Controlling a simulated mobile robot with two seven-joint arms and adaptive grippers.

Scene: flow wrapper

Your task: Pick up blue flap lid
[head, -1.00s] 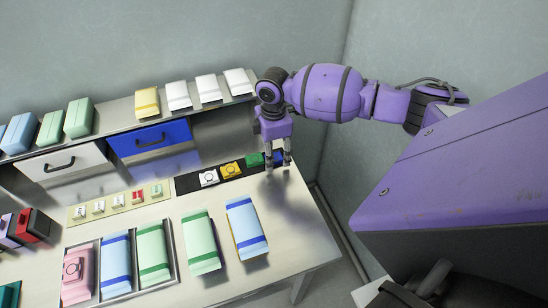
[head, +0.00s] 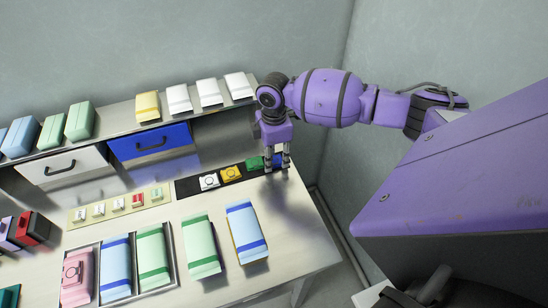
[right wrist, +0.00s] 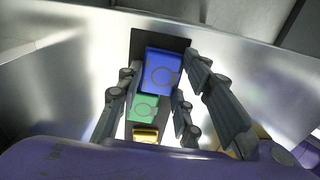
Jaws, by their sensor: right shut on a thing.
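The blue flap lid (right wrist: 160,70) is a small blue block with a round mark on its face, at the far end of a black strip (head: 190,186). In the head view the lid (head: 278,160) is mostly hidden behind my right gripper's fingers. My right gripper (head: 277,169) points down and is shut on the blue lid, one finger on each side. The right wrist view also shows the gripper (right wrist: 163,68) around it. The lid appears to be still at the strip; any gap beneath it cannot be seen. My left gripper is not in view.
Green (head: 254,163), yellow (head: 231,173) and white (head: 209,181) lids sit along the same strip, the green one close to my fingers. Packs (head: 245,231) lie in front. A shelf with boxes (head: 209,92) and a blue drawer (head: 150,143) stand behind.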

